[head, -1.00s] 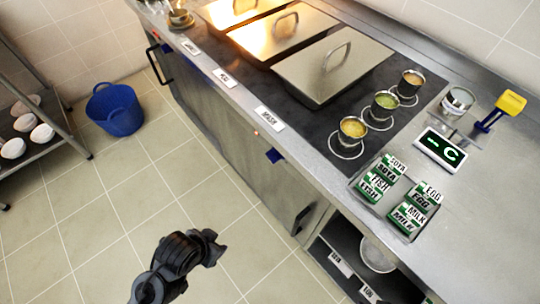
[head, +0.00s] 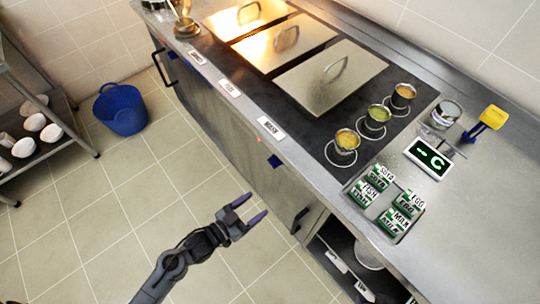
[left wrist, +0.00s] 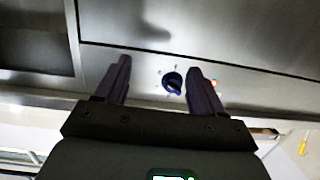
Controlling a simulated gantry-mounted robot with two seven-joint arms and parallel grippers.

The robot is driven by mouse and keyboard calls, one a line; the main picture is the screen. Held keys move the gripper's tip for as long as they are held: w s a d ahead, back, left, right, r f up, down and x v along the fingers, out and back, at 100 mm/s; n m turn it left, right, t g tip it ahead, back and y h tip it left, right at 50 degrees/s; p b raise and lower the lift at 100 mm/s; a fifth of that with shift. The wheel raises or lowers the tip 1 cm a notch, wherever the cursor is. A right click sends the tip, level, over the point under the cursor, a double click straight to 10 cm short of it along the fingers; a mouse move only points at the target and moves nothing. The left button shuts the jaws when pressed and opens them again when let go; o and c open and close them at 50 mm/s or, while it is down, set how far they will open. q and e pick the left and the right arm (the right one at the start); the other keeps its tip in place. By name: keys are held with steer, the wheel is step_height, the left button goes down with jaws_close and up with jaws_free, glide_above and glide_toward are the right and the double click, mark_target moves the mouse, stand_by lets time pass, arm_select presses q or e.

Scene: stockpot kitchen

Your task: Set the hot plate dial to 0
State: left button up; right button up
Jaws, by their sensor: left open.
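A dark blue hot plate dial (head: 275,161) sits on the front steel panel of the counter, below the hot plate (head: 322,128). The left wrist view shows the dial (left wrist: 172,82) as a round knob with small marks around it, too small to read. A small orange light (left wrist: 214,82) is beside it. My left gripper (head: 252,207) is open and empty, in front of the panel and apart from the dial. In the left wrist view, the dial appears between the fingers of the left gripper (left wrist: 159,66), nearer the right finger. My right gripper is not in view.
Lidded steel pans (head: 330,76) and several small cups (head: 346,141) stand on the hot plate. Labelled green-and-white cartons (head: 364,193), a black display (head: 429,158) and a yellow-and-blue tool (head: 493,117) are at right.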

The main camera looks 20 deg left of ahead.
mark_target(271, 163)
arm_select(q)
steer(key=w+a+r+t+h+p, duration=0.1)
steer(key=w+a+r+p, duration=0.25)
steer(key=r+p, duration=0.4)
steer(key=shift+b+x, duration=0.8)
steer(key=shift+x, duration=4.1)
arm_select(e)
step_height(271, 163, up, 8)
arm_select(q)
steer(key=c, duration=1)
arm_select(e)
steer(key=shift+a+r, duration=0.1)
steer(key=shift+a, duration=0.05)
arm_select(q)
steer(key=shift+c, duration=0.2)
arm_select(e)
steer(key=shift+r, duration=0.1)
